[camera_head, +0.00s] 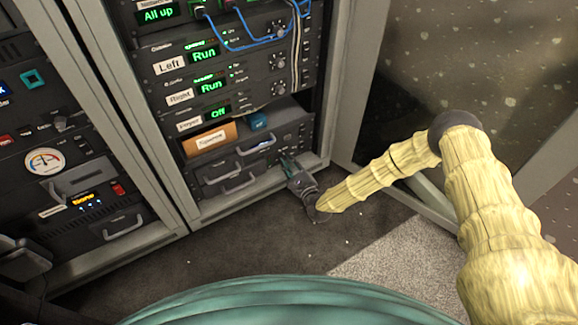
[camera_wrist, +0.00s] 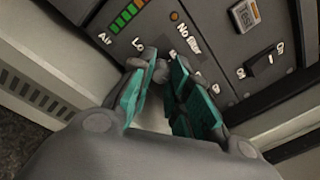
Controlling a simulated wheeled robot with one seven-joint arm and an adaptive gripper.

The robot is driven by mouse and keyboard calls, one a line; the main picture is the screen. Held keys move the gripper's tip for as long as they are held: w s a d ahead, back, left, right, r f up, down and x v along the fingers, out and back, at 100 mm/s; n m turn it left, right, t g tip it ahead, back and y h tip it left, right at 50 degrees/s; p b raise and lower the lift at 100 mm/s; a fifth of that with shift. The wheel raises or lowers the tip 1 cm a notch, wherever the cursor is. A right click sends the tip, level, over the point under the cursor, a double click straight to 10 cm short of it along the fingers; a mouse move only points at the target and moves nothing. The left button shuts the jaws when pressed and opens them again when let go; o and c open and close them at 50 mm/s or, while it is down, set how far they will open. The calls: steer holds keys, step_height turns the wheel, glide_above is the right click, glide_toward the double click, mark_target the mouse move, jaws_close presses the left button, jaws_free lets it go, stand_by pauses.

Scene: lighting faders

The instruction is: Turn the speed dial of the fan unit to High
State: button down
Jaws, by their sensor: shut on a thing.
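The fan unit's dark front panel (camera_wrist: 205,35) fills the upper part of the wrist view. It carries the words "Air" and "No filter", a coloured bar and a label starting "Lo". The grey speed dial (camera_wrist: 150,60) sits below that label, between my fingertips. My gripper (camera_wrist: 160,72), with teal finger pads, is shut on the dial. The fingers hide much of the dial and its markings, so I cannot tell its setting. In the head view my gripper (camera_head: 291,168) is at the lower right of the middle rack, and the dial is hidden there.
A black rocker switch (camera_wrist: 262,60) is right of my fingers. An orange box (camera_head: 211,139) and teal object (camera_head: 259,121) rest above the drawer handles (camera_head: 239,183). Blue cables (camera_head: 235,47) hang higher up. A glass door (camera_head: 420,90) stands right; the floor in front is clear.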

steer(key=shift+s+f+m+b, duration=0.1)
steer(key=shift+m+b, duration=0.9)
steer(key=shift+m, duration=0.7)
steer(key=c, duration=1.3)
jaws_free()
steer(key=shift+c, duration=0.2)
steer(key=v, duration=1.1)
steer(key=shift+s+d, duration=0.15)
steer(key=shift+s, duration=0.25)
steer(key=shift+s, duration=0.1)
